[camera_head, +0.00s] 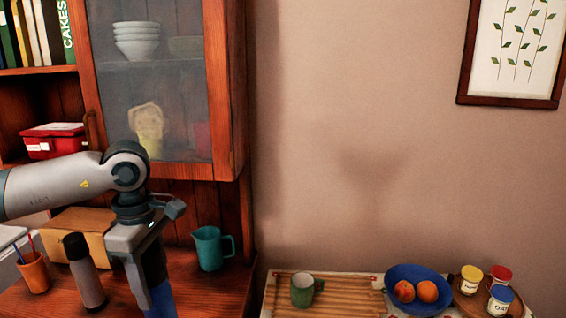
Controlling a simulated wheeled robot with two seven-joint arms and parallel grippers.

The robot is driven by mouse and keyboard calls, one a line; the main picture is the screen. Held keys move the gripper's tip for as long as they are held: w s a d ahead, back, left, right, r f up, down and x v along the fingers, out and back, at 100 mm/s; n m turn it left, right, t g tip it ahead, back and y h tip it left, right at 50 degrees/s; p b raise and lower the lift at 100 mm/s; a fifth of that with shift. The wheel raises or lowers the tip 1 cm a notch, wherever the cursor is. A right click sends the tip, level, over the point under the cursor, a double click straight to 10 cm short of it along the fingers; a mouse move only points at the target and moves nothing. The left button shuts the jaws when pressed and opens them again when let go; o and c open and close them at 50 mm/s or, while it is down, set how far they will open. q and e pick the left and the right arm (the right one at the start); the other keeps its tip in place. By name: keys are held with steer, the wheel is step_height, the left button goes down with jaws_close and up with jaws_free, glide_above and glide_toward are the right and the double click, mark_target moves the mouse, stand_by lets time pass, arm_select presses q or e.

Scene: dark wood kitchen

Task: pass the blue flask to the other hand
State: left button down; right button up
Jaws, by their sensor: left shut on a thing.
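My left gripper (142,280) comes in from the left and points down over the red-brown wooden counter. It is shut on the blue flask (159,284). The flask shows as a dark blue upright strip beside and behind the grey fingers. Its lower end runs out of the bottom of the picture, so I cannot see its base. My right gripper is not in view.
A grey flask with a black cap (87,272), an orange cup (34,272) and a teal jug (210,248) stand close to my left gripper. A glazed cabinet (222,100) hangs above. At right are a wooden tray (345,299), a green mug (302,290), a blue fruit bowl (416,272) and several jars (499,299).

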arm_select(q)
steer(key=shift+s+r, duration=0.1)
steer(key=shift+s, duration=0.2)
steer(key=shift+s+d+f+m, duration=0.1)
steer(key=shift+s+f+m, duration=0.3)
steer(key=shift+s, duration=0.1)
steer(key=shift+d+f+m, duration=0.2)
steer(key=shift+f+m, duration=0.6)
steer(key=shift+f, duration=0.1)
steer(key=s+d+f+m, duration=0.4)
steer(key=s+f+m, duration=0.5)
steer(key=m, duration=0.5)
steer(key=shift+f+m, duration=0.3)
steer(key=shift+f, duration=0.75)
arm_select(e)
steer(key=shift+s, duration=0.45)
arm_select(q)
steer(key=w+d+r+m, duration=0.1)
steer(key=w+d+r, duration=0.3)
steer(key=d, duration=0.4)
steer(key=w+d+r+m, duration=0.1)
steer(key=w+d+r, duration=0.4)
steer(key=d, duration=0.4)
steer(key=shift+w+r, duration=0.15)
steer(key=shift+r, duration=0.5)
